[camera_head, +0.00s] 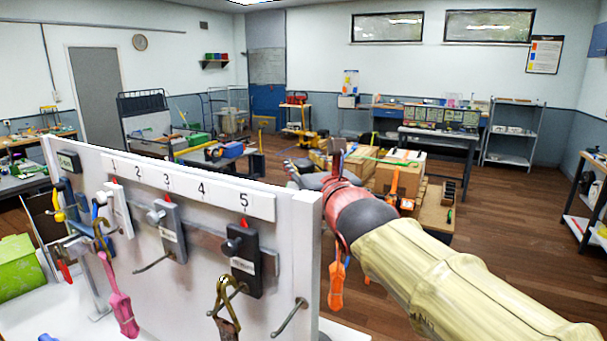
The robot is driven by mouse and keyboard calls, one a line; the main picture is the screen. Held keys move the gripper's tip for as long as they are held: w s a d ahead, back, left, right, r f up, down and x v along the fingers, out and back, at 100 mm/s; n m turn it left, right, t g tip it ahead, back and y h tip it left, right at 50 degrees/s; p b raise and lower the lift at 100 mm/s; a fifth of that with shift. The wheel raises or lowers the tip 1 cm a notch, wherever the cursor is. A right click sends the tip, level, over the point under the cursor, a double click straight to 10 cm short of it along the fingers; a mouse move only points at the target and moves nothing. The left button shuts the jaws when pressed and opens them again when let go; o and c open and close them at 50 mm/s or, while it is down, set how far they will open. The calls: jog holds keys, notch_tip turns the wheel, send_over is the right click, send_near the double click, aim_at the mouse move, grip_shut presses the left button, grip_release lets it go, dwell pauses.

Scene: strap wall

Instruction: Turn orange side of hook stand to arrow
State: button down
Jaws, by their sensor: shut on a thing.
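My arm reaches in from the lower right. My gripper (297,168) is dark, small and partly hidden by the white board's right end. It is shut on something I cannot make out. A thin dark upright piece (338,160) rises by the wrist; I cannot tell whether it is part of the hook stand. I cannot clearly identify the hook stand or its orange side. An orange tag (337,287) hangs below my wrist on a red cord. Small red arrow-like marks, one above block 5 (245,222), sit under the numbers on the board.
The white board (285,255) stands close at left, with a numbered strip (190,185), dark blocks and metal hooks (290,318). A pink strap (121,305) and a brown strap (227,328) hang there. Boxes on a bench (400,172) stand beyond my arm. Wooden floor is open at right.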

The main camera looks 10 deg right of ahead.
dwell(0.3)
jog(key=c, duration=1.3)
grip_release()
jog(key=shift+c, duration=0.2)
jog(key=shift+o, duration=0.4)
jog(key=s, duration=1.2)
jog(key=shift+d, duration=0.45)
